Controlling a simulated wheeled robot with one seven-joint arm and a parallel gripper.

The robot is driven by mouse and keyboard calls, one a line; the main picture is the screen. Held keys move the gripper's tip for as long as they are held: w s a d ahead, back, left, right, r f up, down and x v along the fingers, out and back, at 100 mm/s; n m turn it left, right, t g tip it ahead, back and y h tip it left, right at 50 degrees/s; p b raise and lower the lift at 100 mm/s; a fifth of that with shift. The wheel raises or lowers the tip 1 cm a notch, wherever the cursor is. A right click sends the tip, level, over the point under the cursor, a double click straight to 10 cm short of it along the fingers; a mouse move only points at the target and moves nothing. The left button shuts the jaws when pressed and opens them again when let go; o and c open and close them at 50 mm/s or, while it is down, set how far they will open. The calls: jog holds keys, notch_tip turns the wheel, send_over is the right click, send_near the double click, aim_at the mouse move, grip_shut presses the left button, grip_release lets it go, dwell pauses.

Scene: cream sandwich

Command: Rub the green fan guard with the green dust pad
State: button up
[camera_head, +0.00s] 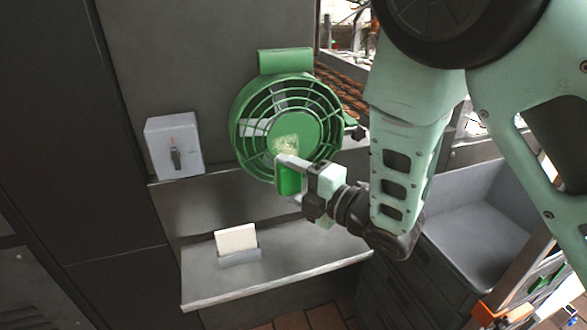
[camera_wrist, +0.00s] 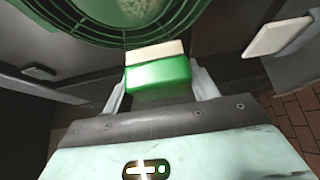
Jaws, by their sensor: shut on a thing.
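The green fan guard (camera_head: 243,128) is a round ribbed cage on the wall. A pale dusty patch (camera_head: 286,143) shows on its lower middle. My gripper (camera_head: 290,178) is shut on the green dust pad (camera_head: 288,180), just in front of the guard's lower part. In the wrist view the pad (camera_wrist: 158,75) sits between both fingers, green with a cream layer on its far side. The guard (camera_wrist: 130,38) lies just beyond the pad there. I cannot tell whether pad and guard touch.
A white switch box (camera_head: 174,146) stands left of the fan on a ledge. A white pad (camera_head: 236,239) stands in a grey holder on the lower metal shelf (camera_head: 290,276); it also shows in the wrist view (camera_wrist: 277,37). A grey basin (camera_head: 470,215) is at the right.

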jog(key=shift+w+a+p, duration=0.2)
jog(key=shift+w+a, duration=0.05)
jog(key=shift+w, duration=0.65)
jog(key=shift+w+a+p, duration=0.15)
jog(key=shift+w+a, duration=0.05)
jog(key=shift+w, duration=0.65)
jog(key=shift+w+a+p, duration=0.2)
jog(key=shift+w+a, duration=0.05)
jog(key=shift+w, duration=0.65)
jog(key=shift+w+a, duration=0.3)
jog(key=shift+w, duration=0.6)
jog(key=shift+d+b, duration=0.1)
jog(key=shift+b, duration=0.2)
jog(key=shift+w+d+b, duration=0.25)
jog(key=shift+d+b, duration=0.1)
jog(key=shift+d, duration=0.6)
jog(key=shift+w+d+b, duration=0.2)
jog(key=shift+d+b, duration=0.1)
jog(key=shift+d, duration=0.6)
jog(key=shift+w+b, duration=0.1)
jog(key=shift+b, duration=0.2)
jog(key=shift+a, duration=0.1)
